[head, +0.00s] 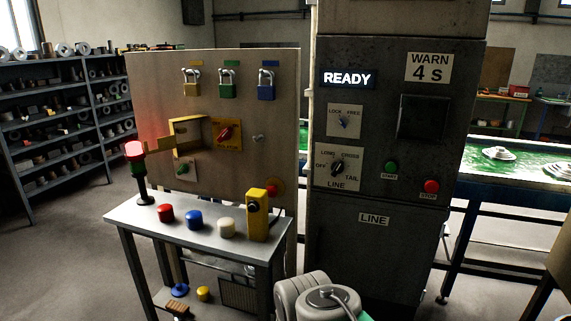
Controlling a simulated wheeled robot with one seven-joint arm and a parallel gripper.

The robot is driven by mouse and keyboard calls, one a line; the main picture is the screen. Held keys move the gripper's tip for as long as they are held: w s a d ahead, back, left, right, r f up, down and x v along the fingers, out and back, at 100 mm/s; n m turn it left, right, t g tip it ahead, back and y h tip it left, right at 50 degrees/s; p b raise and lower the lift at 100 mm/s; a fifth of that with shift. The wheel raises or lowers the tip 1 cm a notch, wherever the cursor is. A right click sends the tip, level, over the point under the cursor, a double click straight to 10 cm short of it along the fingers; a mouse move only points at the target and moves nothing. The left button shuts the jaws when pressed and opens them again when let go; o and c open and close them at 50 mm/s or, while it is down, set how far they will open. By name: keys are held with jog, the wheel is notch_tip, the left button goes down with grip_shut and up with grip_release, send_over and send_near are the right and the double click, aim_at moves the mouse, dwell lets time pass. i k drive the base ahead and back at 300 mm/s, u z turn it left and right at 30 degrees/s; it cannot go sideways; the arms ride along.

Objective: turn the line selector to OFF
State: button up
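The line selector (338,169) is a small black knob on a pale square plate marked LINE, on the front of the dark grey cabinet. My gripper is not in view; a pale grey rounded part at the bottom centre looks like my arm.
Above the selector are a LOCK/FREE switch (343,121) and a lit READY sign (347,78). A green START button (391,167) and red STOP button (431,186) are to its right.

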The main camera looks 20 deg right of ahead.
aim_at(337, 168)
jog(key=u, duration=0.3)
jog(key=i, duration=1)
jog(key=u, duration=0.05)
